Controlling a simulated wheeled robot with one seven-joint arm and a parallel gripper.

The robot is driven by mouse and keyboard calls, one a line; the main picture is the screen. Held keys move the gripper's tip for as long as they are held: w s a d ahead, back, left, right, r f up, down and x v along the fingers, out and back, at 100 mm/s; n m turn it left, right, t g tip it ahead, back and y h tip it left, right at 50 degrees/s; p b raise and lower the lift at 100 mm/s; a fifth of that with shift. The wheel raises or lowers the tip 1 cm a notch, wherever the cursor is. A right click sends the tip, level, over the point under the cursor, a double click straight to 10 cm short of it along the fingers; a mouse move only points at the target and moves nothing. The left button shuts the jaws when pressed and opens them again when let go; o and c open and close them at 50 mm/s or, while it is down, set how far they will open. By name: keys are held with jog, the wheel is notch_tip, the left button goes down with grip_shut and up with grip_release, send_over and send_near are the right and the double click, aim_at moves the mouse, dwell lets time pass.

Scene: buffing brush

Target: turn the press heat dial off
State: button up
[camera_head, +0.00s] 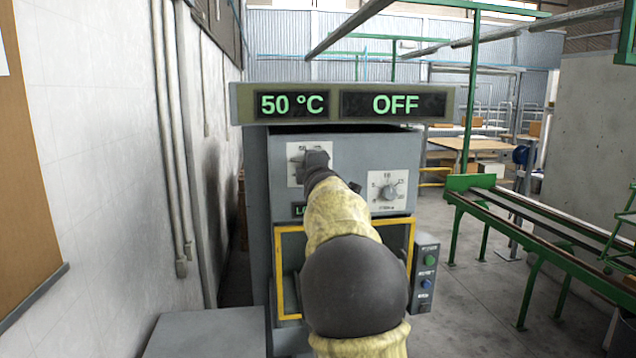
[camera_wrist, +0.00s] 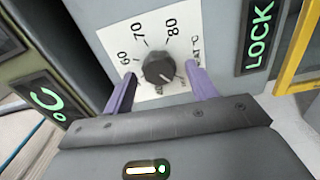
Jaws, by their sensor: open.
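The press (camera_head: 340,145) stands ahead of me, its top display (camera_head: 342,104) reading "50 °C" and "OFF". The heat dial (camera_wrist: 159,68) is a dark round knob on a white plate marked 60, 70, 80 and °C in the wrist view. In the head view my gripper (camera_head: 316,158) is in front of that plate (camera_head: 294,172) and hides the knob. In the wrist view my gripper (camera_wrist: 160,88) is open, with one purple finger on each side of the dial. I cannot tell whether the fingers touch it.
A second dial (camera_head: 389,192) sits to the right on the press front. A lit LOCK sign (camera_wrist: 259,36) is beside the heat dial. Below are a yellow frame (camera_head: 411,238) and a button box (camera_head: 426,272). A wall is close on the left; a green conveyor (camera_head: 530,215) stands right.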

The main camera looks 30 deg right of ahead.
jog(key=b+v, duration=0.8)
jog(key=v, duration=0.8)
jog(key=shift+s, duration=0.2)
jog(key=shift+a+f, duration=0.1)
jog(key=s+a+f+m+g+y+p, duration=0.1)
jog(key=a+f+m+g+p, duration=0.25)
jog(key=f, duration=0.75)
jog(key=s+a+f+m+g+y+p, duration=0.2)
jog(key=a+f+m+g, duration=0.15)
jog(key=f, duration=0.65)
jog(key=s+a+f+m+g+y+p, duration=0.1)
jog(key=s+a+f+m+g+p, duration=0.1)
jog(key=s+f, duration=0.6)
jog(key=s+a+f+m+g+y+p, duration=0.1)
jog(key=s+a+f+m+g+p, duration=0.1)
jog(key=s+a+f+m+g, duration=0.3)
jog(key=s+a+f, duration=0.1)
jog(key=s+f, duration=0.2)
jog(key=s, duration=0.2)
jog(key=shift+s+a+f+g, duration=0.2)
jog(key=shift+a+f+g, duration=0.15)
jog(key=shift+g, duration=0.05)
